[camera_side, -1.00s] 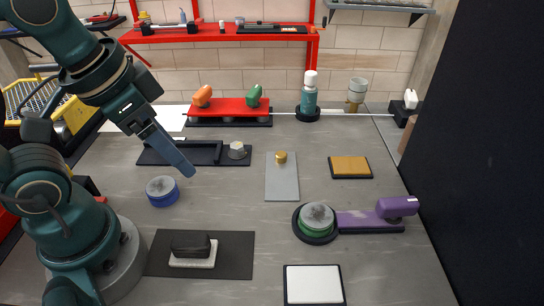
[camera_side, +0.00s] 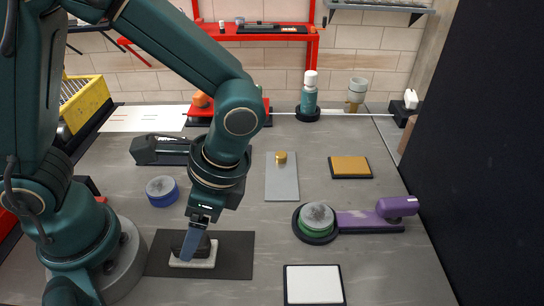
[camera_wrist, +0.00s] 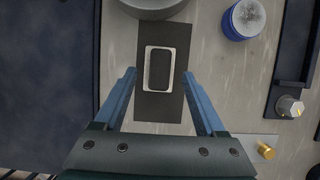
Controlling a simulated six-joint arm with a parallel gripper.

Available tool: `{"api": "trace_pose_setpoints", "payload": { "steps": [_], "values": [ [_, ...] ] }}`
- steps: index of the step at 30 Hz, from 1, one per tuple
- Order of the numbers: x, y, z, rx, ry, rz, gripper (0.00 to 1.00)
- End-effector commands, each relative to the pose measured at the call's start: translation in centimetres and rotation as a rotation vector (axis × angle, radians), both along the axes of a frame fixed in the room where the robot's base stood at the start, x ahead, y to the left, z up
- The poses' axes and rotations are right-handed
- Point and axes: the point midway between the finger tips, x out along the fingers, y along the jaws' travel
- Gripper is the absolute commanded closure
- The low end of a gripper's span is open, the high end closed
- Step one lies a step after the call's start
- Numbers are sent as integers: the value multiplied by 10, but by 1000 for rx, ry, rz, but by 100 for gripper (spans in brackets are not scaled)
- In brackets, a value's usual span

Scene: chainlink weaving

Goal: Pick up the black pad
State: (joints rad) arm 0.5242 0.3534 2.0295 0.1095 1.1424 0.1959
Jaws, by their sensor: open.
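The black pad (camera_side: 178,241) sits on a pale white-edged block (camera_side: 178,263) on a dark flat mat (camera_side: 233,255), near the front of the table. In the wrist view the pad (camera_wrist: 159,68) lies upright in the picture, centred between my fingers. My gripper (camera_wrist: 158,75) is open, with one blue finger on each side of the block and a gap on both sides. In the side view my gripper (camera_side: 190,255) points down at the pad, and the near finger hides part of it. I cannot tell the exact fingertip height.
A blue round container (camera_side: 162,191) stands behind the mat. A grey plate with a brass knob (camera_side: 281,158), a purple tool (camera_side: 368,217) with a green-ringed disc (camera_side: 317,217) and a white pad (camera_side: 313,284) lie to the right. Bare table separates them.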

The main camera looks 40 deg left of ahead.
Motion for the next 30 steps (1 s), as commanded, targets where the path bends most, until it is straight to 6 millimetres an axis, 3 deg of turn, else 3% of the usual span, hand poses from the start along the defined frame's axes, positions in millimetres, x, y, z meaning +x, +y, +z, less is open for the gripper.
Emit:
{"api": "trace_pose_setpoints", "payload": {
  "steps": [9,19,20,25,30],
  "values": [
    [-10,10,-32,2,1,4,28],
    [-11,11,-36,0,-3,4,28],
    [-11,11,-36,0,-3,4,31],
    [-11,11,-36,0,-3,4,96],
    [-11,11,-36,0,-3,4,100]
  ]
}}
